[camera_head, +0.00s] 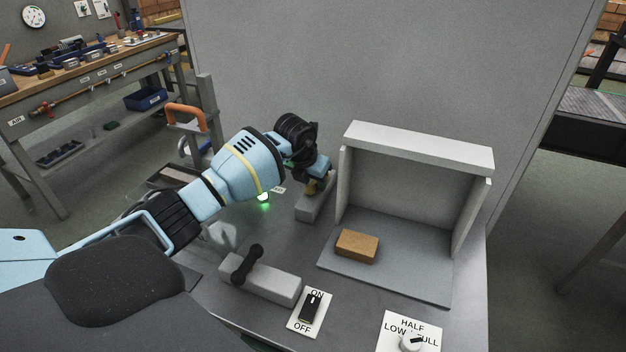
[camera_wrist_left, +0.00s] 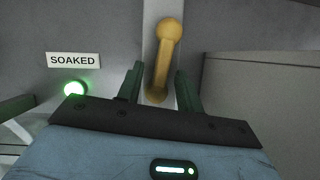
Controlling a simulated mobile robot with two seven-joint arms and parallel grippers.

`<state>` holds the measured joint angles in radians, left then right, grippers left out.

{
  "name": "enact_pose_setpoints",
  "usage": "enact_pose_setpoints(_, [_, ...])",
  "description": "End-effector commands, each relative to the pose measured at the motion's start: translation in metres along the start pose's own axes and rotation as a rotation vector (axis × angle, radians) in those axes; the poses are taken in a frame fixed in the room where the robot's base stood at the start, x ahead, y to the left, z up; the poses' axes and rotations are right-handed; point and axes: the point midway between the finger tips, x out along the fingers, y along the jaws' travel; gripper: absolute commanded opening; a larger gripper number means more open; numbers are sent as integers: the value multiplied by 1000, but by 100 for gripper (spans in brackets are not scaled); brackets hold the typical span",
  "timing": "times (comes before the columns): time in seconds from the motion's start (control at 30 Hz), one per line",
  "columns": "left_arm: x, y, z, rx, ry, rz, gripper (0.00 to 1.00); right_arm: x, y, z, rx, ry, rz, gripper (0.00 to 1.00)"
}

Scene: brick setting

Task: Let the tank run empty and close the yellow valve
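The yellow valve handle (camera_wrist_left: 168,45) stands on a pale block in the left wrist view. It runs slightly slanted between the two dark green fingers of my left gripper (camera_wrist_left: 158,90). The fingers are apart, one on each side of the handle's lower end, with small gaps showing. In the head view my left gripper (camera_head: 318,178) is over the rear grey block (camera_head: 311,207) and mostly hides the valve. A "SOAKED" label (camera_wrist_left: 73,60) sits above a lit green lamp (camera_wrist_left: 74,89). I cannot make out any water. My right gripper is out of view.
An open-fronted grey box (camera_head: 419,135) holds an orange-brown brick (camera_head: 357,246) on its floor. A black valve handle (camera_head: 246,264) on a grey block, an ON/OFF switch (camera_head: 311,307) and a LOW/HALF/FULL knob (camera_head: 412,342) are at the front. A tall grey panel stands behind.

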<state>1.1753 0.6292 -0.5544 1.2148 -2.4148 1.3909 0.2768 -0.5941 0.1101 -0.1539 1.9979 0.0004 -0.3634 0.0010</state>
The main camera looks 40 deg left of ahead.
Motion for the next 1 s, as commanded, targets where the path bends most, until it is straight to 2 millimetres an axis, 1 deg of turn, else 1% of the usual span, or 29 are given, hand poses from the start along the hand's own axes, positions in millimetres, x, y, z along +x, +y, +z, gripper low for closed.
enact_pose_setpoints(0.17, [-7, 0, 1, 0, -3, 0, 36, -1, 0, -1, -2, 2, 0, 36])
enact_pose_setpoints(0.33, [-32, 1, 2, 1, -7, 1, 36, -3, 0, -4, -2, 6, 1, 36])
enact_pose_setpoints(0.5, [-58, 1, 1, 1, -4, 1, 36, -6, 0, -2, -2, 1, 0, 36])
enact_pose_setpoints(0.6, [-69, 1, 1, 0, -3, 0, 36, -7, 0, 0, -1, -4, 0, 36])
enact_pose_setpoints(0.77, [-78, 0, 0, 0, -1, 0, 36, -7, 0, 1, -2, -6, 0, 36])
enact_pose_setpoints(1.0, [-78, 0, 0, 0, 0, 0, 36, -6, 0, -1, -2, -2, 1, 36])
